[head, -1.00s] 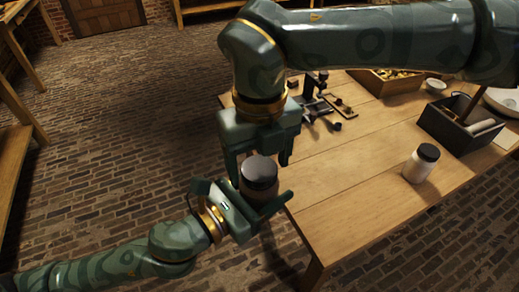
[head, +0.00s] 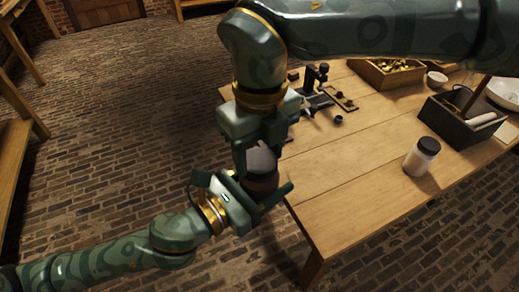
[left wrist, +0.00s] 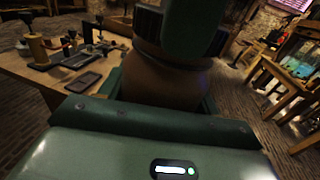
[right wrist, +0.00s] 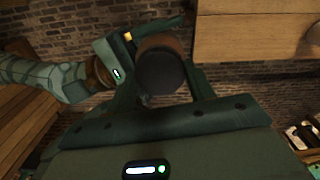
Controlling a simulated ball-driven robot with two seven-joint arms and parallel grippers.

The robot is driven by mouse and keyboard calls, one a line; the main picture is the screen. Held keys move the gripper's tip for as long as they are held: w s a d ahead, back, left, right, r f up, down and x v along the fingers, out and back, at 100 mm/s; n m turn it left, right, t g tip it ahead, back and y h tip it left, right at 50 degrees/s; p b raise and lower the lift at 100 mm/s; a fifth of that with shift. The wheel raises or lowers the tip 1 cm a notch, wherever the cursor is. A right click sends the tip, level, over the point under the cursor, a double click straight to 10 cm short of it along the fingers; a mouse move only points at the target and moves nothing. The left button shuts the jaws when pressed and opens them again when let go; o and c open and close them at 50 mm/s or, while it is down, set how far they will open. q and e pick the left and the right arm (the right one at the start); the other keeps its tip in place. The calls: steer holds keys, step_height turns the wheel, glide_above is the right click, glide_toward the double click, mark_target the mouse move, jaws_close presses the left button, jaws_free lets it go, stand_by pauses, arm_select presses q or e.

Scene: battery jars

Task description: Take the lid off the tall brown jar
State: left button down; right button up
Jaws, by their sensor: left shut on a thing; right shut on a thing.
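The tall brown jar (head: 263,184) is held upright off the table's near left corner. My left gripper (head: 258,194) is shut around its body from the side. Its brown body also fills the middle of the left wrist view (left wrist: 165,82). The dark lid (head: 262,160) is on top of the jar. My right gripper (head: 260,150) reaches down from above and is shut on the lid, which shows between its fingers in the right wrist view (right wrist: 160,74). The right gripper hides part of the lid. I cannot tell whether the lid has turned or loosened.
The wooden table (head: 340,205) lies to the right, its near part clear. A white jar with a black lid (head: 422,156) stands on it. A dark box (head: 462,120), a wooden tray of brass pieces (head: 388,72) and small tools are farther back. Open brick floor lies left.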

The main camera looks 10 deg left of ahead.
steer(key=shift+r, duration=0.2)
steer(key=shift+r, duration=0.9)
